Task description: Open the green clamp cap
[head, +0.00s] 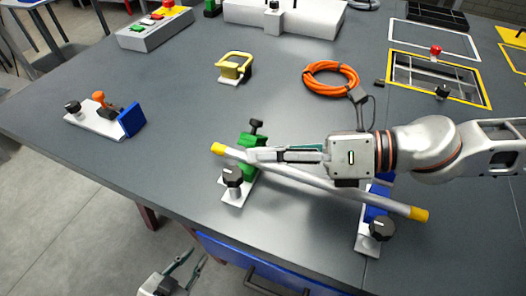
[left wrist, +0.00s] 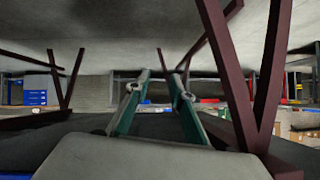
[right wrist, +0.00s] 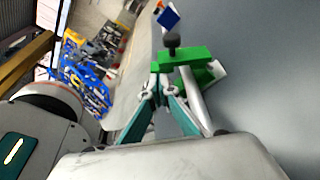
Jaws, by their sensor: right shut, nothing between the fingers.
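The green clamp (head: 245,160) stands on a white base plate near the table's front edge, with a black knob (head: 232,176) in front and another behind. A grey rod with yellow ends (head: 300,176) lies across it and a blue clamp (head: 376,205) to the right. My right gripper (head: 252,155) is shut and empty, its tips at the green clamp. In the right wrist view, the tips (right wrist: 161,75) are just below the green cap (right wrist: 183,58); I cannot tell if they touch. My left gripper (head: 198,264) is open and empty, off the table's front edge; its fingers also show in the left wrist view (left wrist: 157,73).
Another clamp base with a blue part (head: 131,119) stands at the left. A yellow bracket (head: 234,66) and an orange cable coil (head: 331,78) lie behind the green clamp. A yellow-edged panel (head: 437,76) is at the right. The table between left clamp and green clamp is clear.

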